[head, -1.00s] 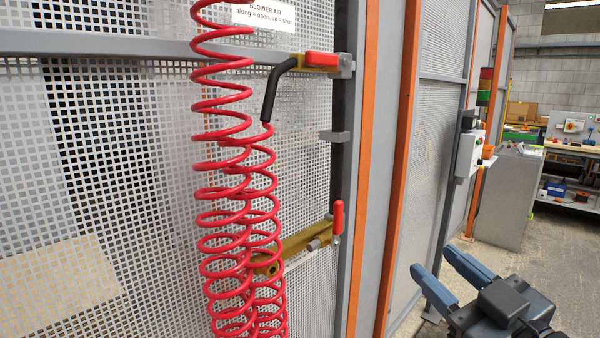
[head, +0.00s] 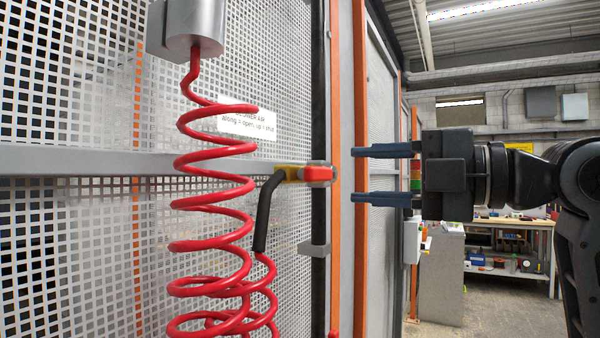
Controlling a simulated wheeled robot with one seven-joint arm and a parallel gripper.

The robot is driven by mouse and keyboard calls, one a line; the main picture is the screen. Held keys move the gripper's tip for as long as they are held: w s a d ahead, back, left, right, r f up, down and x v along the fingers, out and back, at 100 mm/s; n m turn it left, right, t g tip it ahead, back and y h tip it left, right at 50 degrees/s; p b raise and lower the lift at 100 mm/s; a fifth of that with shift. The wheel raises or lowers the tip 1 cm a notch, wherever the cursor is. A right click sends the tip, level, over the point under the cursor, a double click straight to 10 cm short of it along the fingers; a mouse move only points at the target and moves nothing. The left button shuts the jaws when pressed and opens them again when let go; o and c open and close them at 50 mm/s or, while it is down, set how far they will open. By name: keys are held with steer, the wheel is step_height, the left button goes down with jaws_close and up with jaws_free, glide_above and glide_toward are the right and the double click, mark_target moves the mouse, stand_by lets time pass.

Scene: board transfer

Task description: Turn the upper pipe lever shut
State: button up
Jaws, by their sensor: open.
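The upper pipe lever (head: 318,174) is a red handle on a brass valve (head: 290,174) at the fence panel's right edge. It lies along the pipe line, pointing right. A black hose end (head: 265,212) bends down from the valve. My gripper (head: 355,175) is open and empty, to the right of the lever and level with it in the picture. Its two blue fingers point left, one above and one below the lever's height. Their tips appear apart from the lever; the depth between them is hard to tell. A second red lever (head: 333,333) barely shows at the bottom edge.
A red coiled hose (head: 215,205) hangs left of the valve from a grey cylinder (head: 196,25). A label (head: 247,121) is on the mesh above the valve. An orange post (head: 361,240) stands behind the fingers. A grey bracket (head: 314,249) sits below the lever.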

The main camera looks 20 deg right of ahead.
mark_target(322, 175)
steer(key=p+x, duration=0.2)
steer(key=x, duration=0.4)
steer(key=shift+w+a+r, duration=0.15)
steer(key=shift+w+a, duration=0.4)
steer(key=shift+w, duration=0.15)
steer(key=shift+c, duration=0.4)
jaws_close()
